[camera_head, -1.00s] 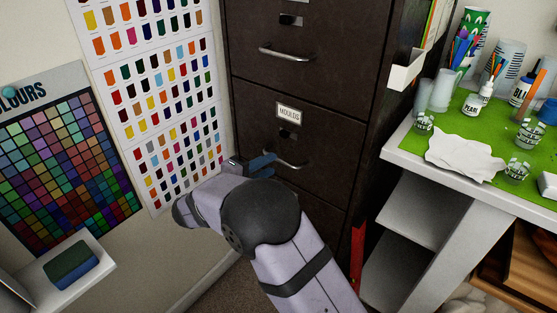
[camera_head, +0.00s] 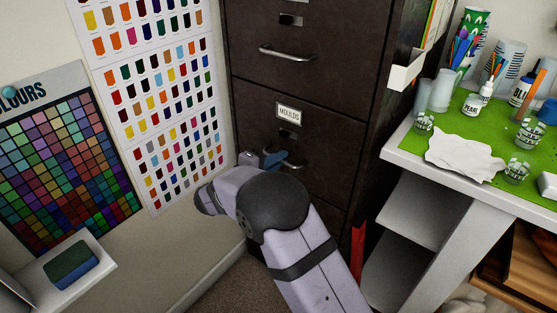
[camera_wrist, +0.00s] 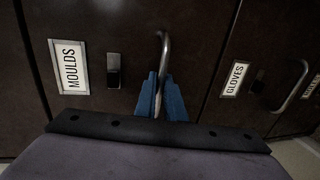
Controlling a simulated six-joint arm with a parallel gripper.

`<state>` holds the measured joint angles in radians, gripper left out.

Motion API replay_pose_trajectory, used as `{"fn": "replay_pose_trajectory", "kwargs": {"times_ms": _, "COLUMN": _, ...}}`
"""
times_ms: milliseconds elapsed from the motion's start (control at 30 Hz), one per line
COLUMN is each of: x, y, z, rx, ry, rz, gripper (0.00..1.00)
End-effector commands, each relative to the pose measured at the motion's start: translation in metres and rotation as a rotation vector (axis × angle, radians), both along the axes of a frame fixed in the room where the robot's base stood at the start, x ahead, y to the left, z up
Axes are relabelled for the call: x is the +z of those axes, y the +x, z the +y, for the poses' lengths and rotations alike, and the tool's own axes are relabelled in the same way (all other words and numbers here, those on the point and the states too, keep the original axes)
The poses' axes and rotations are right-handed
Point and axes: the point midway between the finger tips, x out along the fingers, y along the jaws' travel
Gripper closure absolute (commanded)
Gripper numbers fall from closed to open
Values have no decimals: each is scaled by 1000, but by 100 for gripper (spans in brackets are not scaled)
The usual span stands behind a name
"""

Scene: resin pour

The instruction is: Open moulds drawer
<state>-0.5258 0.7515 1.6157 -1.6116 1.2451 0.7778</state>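The dark brown moulds drawer (camera_head: 318,150), with a white MOULDS label (camera_head: 288,113), is flush with the cabinet front in the head view. The label also shows at the left of the wrist view (camera_wrist: 69,67). The drawer's curved metal handle (camera_wrist: 164,48) runs between the two blue fingers of my gripper (camera_wrist: 160,78). The fingers stand on either side of it with a narrow gap; firm contact is not visible. In the head view my gripper (camera_head: 272,159) is at the handle (camera_head: 293,166) and hides its left part.
Another drawer with a handle (camera_head: 287,54) is above. A GLOVES label (camera_wrist: 235,77) and its handle (camera_wrist: 293,88) show in the wrist view. A white bench (camera_head: 400,153) with a green mat, cups and bottles stands at right. Colour charts (camera_head: 165,95) cover the left wall.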

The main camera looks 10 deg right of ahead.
Motion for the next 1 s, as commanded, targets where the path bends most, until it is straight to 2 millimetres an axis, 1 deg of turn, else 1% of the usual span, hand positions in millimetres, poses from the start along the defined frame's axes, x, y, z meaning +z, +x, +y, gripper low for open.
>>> {"fn": "replay_pose_trajectory", "kwargs": {"times_ms": 267, "x": 0, "y": -2, "z": 3, "rx": 1, "ry": 1, "rz": 1, "gripper": 100}}
{"fn": "replay_pose_trajectory", "kwargs": {"times_ms": 467, "x": -2, "y": -16, "z": 18, "rx": 3, "ry": 1, "rz": 0, "gripper": 100}}
{"fn": "replay_pose_trajectory", "kwargs": {"times_ms": 667, "x": -2, "y": -45, "z": 47, "rx": 6, "ry": 2, "rz": 0, "gripper": 100}}
{"fn": "replay_pose_trajectory", "kwargs": {"times_ms": 1000, "x": -2, "y": -112, "z": 113, "rx": 8, "ry": 0, "rz": 1, "gripper": 100}}
